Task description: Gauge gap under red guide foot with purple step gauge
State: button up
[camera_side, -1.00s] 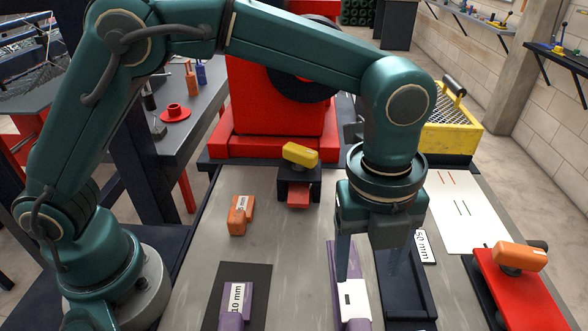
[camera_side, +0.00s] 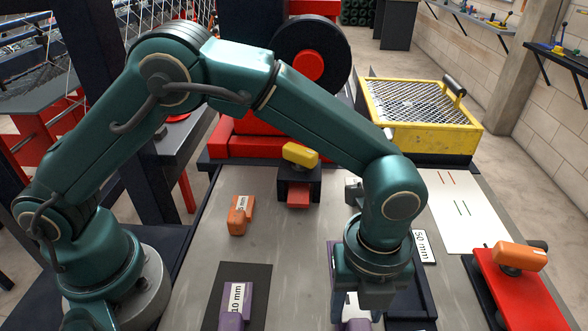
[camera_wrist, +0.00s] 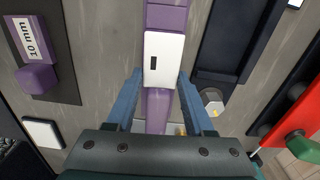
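A long purple step gauge (camera_wrist: 165,20) with a white label (camera_wrist: 161,58) runs up the middle of the wrist view. My gripper (camera_wrist: 160,75) is low over it, with one blue finger on each side. The fingers are spread; whether they touch the gauge's sides cannot be told. In the side view my gripper (camera_side: 365,300) hides most of this gauge. A red foot (camera_side: 299,196) sticks out from under a dark block with a yellow handle (camera_side: 300,155), at the centre back. A second purple piece marked 10 mm (camera_side: 234,302) lies on a dark mat at front left.
An orange piece (camera_side: 239,217) lies left of the dark block. A dark tray (camera_wrist: 225,50) lies just right of the gauge, with a 50 mm label (camera_side: 424,247) beside it. A red plate with an orange handle (camera_side: 520,257) stands at right. Open grey table lies between mat and gauge.

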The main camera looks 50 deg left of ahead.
aim_at(358, 313)
grip_shut()
notch_tip(358, 313, up, 10)
dwell(0.4)
jog(key=shift+c, duration=0.7)
grip_release()
grip_shut()
jog(key=s+a+f, duration=0.3)
jog(key=s+a, duration=0.1)
jog(key=a, duration=0.4)
jog(key=shift+a+m, duration=0.3)
jog(key=shift+a, duration=0.05)
